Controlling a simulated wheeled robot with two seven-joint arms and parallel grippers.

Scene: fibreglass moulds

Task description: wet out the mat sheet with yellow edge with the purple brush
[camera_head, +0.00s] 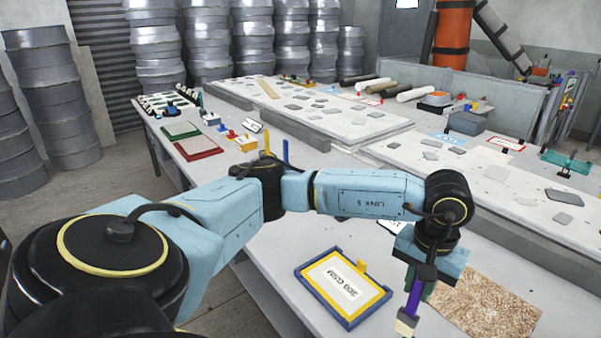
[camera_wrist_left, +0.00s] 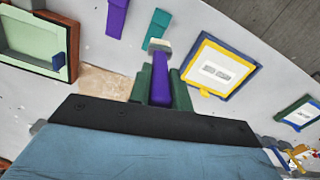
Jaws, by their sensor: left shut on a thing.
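My left gripper (camera_head: 428,284) is shut on the purple brush (camera_head: 413,298). The brush points down, its pale bristle end lowest, above the table's near right part. The gripper (camera_wrist_left: 160,82) and brush (camera_wrist_left: 160,68) also show in the left wrist view. The mat sheet with yellow edge (camera_head: 343,283) lies in a blue frame to the left of the brush, with a yellow tab at its far edge. It also shows right of the brush in the left wrist view (camera_wrist_left: 215,71). The brush appears apart from the sheet. My right gripper is not in view.
A tan fibrous mat (camera_head: 490,303) lies right of my gripper. In the left wrist view, a brown-framed tray (camera_wrist_left: 35,42), a purple strip (camera_wrist_left: 117,17) and a teal strip (camera_wrist_left: 156,28) lie nearby. White table (camera_head: 270,252) surface is bare left of the blue frame.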

